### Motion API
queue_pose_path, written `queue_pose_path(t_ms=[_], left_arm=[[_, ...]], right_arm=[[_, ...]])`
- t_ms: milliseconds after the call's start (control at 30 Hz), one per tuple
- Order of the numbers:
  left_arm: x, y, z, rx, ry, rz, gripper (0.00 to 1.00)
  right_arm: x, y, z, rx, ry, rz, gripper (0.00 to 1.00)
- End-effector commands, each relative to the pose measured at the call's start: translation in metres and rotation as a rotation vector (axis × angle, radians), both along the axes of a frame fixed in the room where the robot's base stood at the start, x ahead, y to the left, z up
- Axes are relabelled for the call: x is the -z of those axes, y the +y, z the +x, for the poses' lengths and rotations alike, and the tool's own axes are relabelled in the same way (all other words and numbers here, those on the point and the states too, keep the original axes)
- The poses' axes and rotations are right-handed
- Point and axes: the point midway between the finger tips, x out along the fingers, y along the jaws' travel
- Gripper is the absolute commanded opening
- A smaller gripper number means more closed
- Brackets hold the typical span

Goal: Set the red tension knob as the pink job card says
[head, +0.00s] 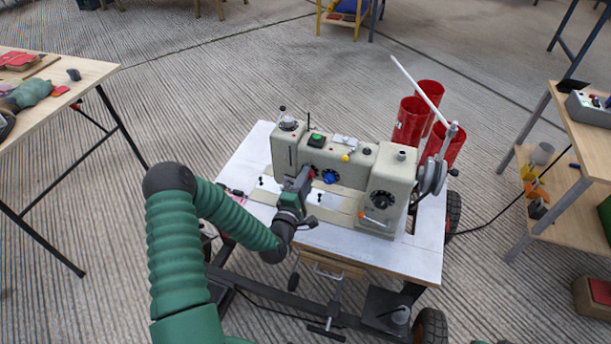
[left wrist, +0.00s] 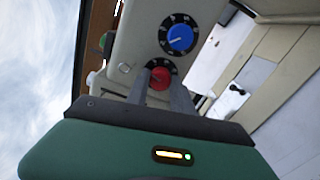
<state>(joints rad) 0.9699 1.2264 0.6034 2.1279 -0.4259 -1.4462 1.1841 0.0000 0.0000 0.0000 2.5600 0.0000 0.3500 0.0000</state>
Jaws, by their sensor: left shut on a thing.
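The grey-beige sewing machine (head: 340,160) stands on a white-topped wheeled table. My left gripper (head: 302,181) is at its front. In the left wrist view its fingers (left wrist: 162,88) are shut on the red tension knob (left wrist: 160,76), which sits on a black dial with white marks. The marks and the knob's setting are too small and partly covered to read. The blue knob (left wrist: 180,37) is on its own black dial beside the red one. A small pink patch (head: 237,193) lies at the table's left side; I cannot tell if it is the job card. My right gripper is out of view.
Red cylinders (head: 410,122) stand behind the machine, with a white rod leaning up near them. A wooden table (head: 60,70) is at the left and a wooden shelf unit (head: 575,125) at the right.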

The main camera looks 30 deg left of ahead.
Motion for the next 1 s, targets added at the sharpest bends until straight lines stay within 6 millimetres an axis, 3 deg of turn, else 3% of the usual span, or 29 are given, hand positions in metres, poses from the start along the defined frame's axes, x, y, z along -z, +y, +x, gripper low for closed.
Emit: queue_pose_path(t_ms=[1000], left_arm=[[0.007, -0.005, -0.002, 0.016, 0.235, 0.917, 0.00]], right_arm=[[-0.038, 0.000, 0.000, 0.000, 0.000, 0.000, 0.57]])
